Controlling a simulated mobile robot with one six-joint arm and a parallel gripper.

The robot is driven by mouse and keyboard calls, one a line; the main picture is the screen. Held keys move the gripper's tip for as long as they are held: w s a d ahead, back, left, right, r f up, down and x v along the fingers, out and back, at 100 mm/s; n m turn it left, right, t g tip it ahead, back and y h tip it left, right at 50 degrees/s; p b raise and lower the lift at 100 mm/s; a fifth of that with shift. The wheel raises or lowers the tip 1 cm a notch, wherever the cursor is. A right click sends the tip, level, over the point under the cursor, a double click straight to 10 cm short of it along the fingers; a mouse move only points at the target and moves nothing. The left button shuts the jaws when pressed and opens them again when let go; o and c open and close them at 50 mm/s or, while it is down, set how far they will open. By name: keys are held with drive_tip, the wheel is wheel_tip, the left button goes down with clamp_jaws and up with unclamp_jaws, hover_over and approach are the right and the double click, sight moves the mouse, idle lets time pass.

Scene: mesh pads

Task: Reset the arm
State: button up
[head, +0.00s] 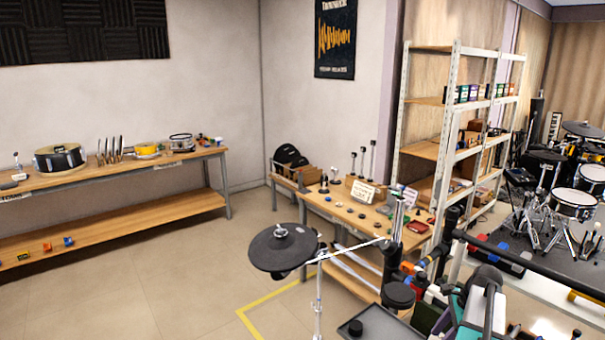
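I cannot make out my gripper or any part of my arm for sure in the head view. A round black drum pad (283,247) with a metal wing nut on top stands on a thin chrome stand (318,300) in front of the middle table. A bright metal rod runs from near the pad to an upright post at the right. At the lower right, a crowded cluster of dark, grey and teal parts (487,290) sits close to the camera. I cannot tell what each part is.
A wooden workbench (120,209) with drums stands along the left wall. A small table (340,212) holds small parts and a sign. A metal shelf rack (430,150) stands behind it. A black bar (530,264) crosses the lower right. The tiled floor (150,285) at left is clear.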

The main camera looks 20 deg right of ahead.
drive_tip(key=w+a+f+n+g, duration=0.15)
drive_tip(key=a+f+n, duration=0.45)
drive_tip(key=a+f, duration=0.6)
drive_tip(key=a+f+n+g, duration=0.3)
drive_tip(key=a+f+n, duration=0.35)
drive_tip(key=a, duration=0.85)
drive_tip(key=s+a+f+n+g+h+b, duration=0.3)
drive_tip(key=s+a+f+n, duration=1)
drive_tip(key=s+a+f, duration=0.5)
drive_tip(key=shift+s+a+f, duration=0.15)
drive_tip(key=shift+s+a, duration=0.35)
drive_tip(key=shift+a, duration=0.1)
drive_tip(key=shift+g, duration=0.25)
drive_tip(key=c, duration=0.4)
